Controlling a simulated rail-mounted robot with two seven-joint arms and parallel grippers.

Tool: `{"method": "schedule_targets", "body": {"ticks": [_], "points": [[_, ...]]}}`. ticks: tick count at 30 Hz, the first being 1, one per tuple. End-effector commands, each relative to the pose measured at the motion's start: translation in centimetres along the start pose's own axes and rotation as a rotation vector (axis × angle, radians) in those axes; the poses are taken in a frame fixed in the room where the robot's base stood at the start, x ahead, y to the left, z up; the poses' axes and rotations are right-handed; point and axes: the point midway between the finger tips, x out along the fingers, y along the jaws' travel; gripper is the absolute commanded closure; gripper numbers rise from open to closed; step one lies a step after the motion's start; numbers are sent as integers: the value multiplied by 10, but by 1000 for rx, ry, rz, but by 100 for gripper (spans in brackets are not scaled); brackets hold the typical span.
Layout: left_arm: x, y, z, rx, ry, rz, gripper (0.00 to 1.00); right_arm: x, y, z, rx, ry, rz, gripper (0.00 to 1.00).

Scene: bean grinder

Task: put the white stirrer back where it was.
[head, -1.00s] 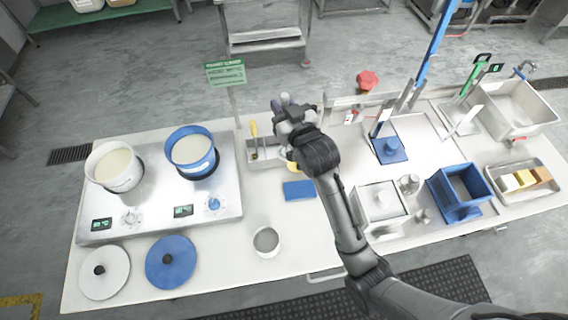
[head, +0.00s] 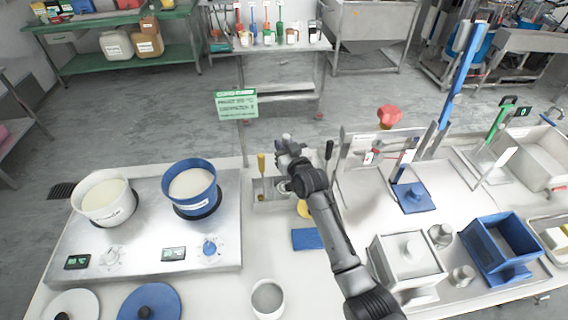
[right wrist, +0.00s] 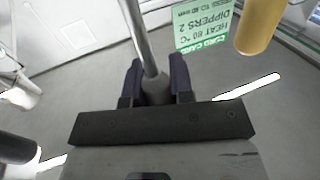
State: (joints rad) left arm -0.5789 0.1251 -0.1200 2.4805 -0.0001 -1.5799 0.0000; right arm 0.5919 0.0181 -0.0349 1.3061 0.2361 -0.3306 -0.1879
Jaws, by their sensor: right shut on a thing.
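My right gripper (head: 287,152) is over the metal holder (head: 263,208) at the back of the table, between a yellow-handled tool (head: 261,165) and a black-handled tool (head: 329,151). In the head view, only a pale handle end (head: 286,139) shows above the fingers. The stirrer's lower end and its contact with the holder are hidden. My left gripper is not in view.
A white pot (head: 104,202) and a blue pot (head: 192,189) stand on the hot plate at left. A green sign (head: 237,104) rises behind the holder. Metal and blue containers crowd the right.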

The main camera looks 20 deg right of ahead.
Motion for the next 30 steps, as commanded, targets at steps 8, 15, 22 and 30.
{"method": "schedule_targets", "body": {"ticks": [8, 15, 22, 30], "points": [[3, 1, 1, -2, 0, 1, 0, 0, 0, 16, -2, 0, 0, 100], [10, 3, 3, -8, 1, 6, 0, 0, 0, 44, -2, 0, 0, 100], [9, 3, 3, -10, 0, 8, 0, 0, 0, 46, -1, 1, 0, 100], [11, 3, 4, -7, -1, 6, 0, 0, 0, 50, -1, 0, 0, 74]]}}
